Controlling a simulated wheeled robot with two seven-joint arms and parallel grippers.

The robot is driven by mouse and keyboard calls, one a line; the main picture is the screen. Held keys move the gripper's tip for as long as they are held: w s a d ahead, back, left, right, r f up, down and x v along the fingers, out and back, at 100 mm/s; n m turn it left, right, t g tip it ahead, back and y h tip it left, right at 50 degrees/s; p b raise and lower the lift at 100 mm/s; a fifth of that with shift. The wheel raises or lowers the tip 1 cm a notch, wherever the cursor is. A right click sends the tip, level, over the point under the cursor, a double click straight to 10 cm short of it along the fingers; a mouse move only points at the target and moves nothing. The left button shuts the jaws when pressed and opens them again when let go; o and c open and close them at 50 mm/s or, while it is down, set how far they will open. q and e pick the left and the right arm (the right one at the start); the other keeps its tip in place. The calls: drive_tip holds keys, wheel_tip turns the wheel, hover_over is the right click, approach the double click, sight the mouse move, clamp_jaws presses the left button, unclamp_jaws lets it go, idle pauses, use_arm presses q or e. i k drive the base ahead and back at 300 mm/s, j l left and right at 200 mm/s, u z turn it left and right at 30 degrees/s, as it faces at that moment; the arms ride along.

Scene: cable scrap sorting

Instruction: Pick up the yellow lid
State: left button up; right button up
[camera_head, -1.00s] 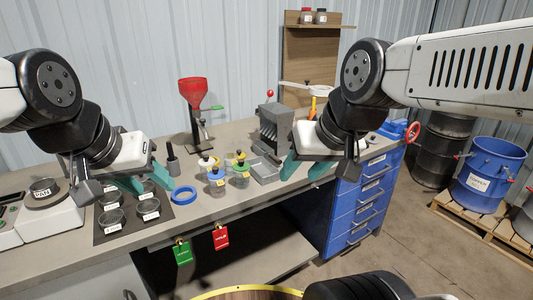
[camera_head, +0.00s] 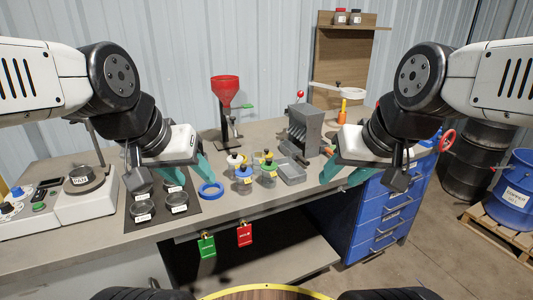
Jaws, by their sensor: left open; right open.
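A small yellow lid (camera_head: 269,156) shows at the back of a cluster of small jars on the bench, partly hidden by the green lid (camera_head: 268,164) in front of it. A blue lid (camera_head: 243,172) and a lid with a white knob (camera_head: 234,159) are to its left. My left gripper (camera_head: 190,172) is open and empty, left of the jars, above the dark mat. My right gripper (camera_head: 346,175) is open and empty, right of the jars, near the bench's right end. Both grippers are apart from the jars.
A blue ring (camera_head: 210,190) lies left of the jars. A grey tray (camera_head: 291,174) and a grey machine (camera_head: 305,130) stand to their right. A red funnel (camera_head: 225,90) rises behind. Several dishes sit on the dark mat (camera_head: 160,208). Green and red tags hang at the front edge.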

sight(269, 154)
drive_tip(key=i+l+u, duration=0.15)
drive_tip(key=i+l, duration=0.5)
drive_tip(key=i+l+u, duration=0.15)
drive_tip(key=i+l, duration=0.45)
drive_tip(key=l, duration=0.2)
